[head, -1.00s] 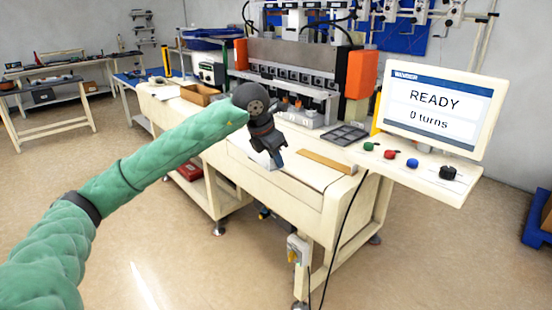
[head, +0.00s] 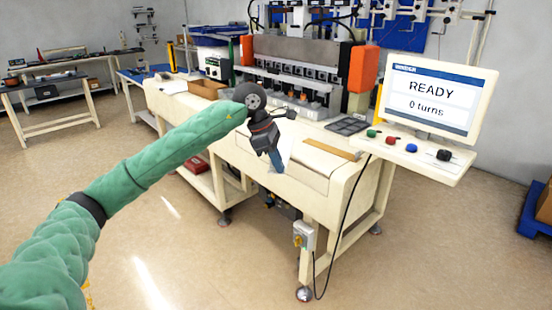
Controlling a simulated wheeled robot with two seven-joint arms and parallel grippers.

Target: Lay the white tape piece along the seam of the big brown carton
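My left arm comes in from the left, and its gripper (head: 276,163) points down over the front of the cream machine bench. Its blue fingertips look close together, but the frames do not show whether they are open or shut. A small white piece (head: 287,149) shows right beside the gripper; I cannot tell whether it is the tape or whether it is held. No big brown carton is clearly identifiable. A cut-off brown box-like thing (head: 545,207) shows at the right edge. My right gripper is not in view.
The cream bench (head: 330,195) carries a grey tray (head: 347,125), a tan strip (head: 332,149) and an open brown box (head: 208,89). A READY screen (head: 431,100) stands at the right. A blue pallet (head: 533,218) lies at the right edge. The foreground floor is clear.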

